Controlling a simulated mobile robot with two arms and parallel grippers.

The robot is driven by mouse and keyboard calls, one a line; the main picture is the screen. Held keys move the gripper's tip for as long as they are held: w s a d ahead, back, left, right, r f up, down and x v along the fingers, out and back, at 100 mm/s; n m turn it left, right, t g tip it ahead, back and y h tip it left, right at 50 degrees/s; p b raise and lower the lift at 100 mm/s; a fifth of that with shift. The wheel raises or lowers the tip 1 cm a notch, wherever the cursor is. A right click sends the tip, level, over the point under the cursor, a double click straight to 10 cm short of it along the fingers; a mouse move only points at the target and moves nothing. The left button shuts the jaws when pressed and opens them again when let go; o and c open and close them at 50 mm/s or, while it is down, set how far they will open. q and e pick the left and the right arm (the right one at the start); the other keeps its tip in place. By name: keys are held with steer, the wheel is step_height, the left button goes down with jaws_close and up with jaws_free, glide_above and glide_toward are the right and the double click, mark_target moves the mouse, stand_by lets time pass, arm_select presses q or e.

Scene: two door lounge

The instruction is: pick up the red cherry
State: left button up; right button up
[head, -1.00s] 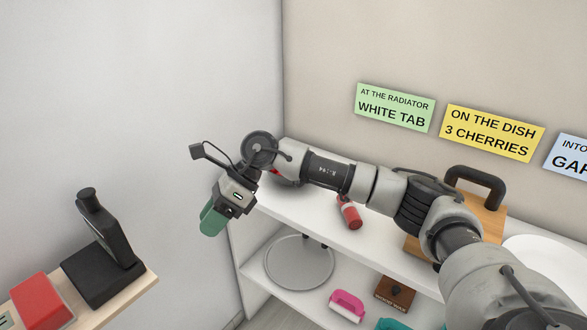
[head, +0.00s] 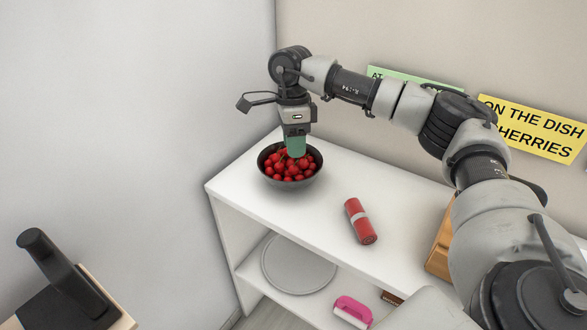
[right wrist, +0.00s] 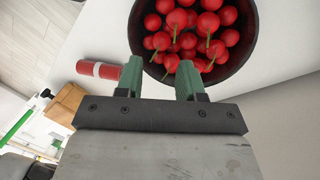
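Several red cherries (head: 286,165) with green stems lie in a dark bowl (head: 291,184) on the white shelf top. They also show in the right wrist view (right wrist: 186,30), inside the bowl's dark rim (right wrist: 254,30). My right gripper (head: 296,150) points down over the bowl, its green fingers at the cherries in the head view. In the right wrist view the two green fingertips (right wrist: 160,76) stand apart at the near rim, with nothing seen gripped between them. Whether they touch a cherry I cannot tell. My left gripper is in no view.
A red cylinder with a pale band (head: 360,221) lies on the white shelf top (head: 308,228) right of the bowl. A wooden item (head: 441,245) stands farther right. A round grey disc (head: 298,264) and a pink-handled brush (head: 352,310) are on the lower shelf. Walls stand close behind.

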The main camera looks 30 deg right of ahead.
mark_target(293, 166)
steer(key=shift+s+a+f, duration=0.1)
steer(key=shift+a+f, duration=0.05)
steer(key=shift+f, duration=0.75)
steer(key=shift+s+a+f, duration=0.1)
steer(key=shift+s+f, duration=0.05)
steer(key=shift+f, duration=0.75)
steer(key=shift+s+a+f, duration=0.1)
steer(key=shift+a+f, duration=0.05)
steer(key=shift+f, duration=0.75)
steer(key=c, duration=0.7)
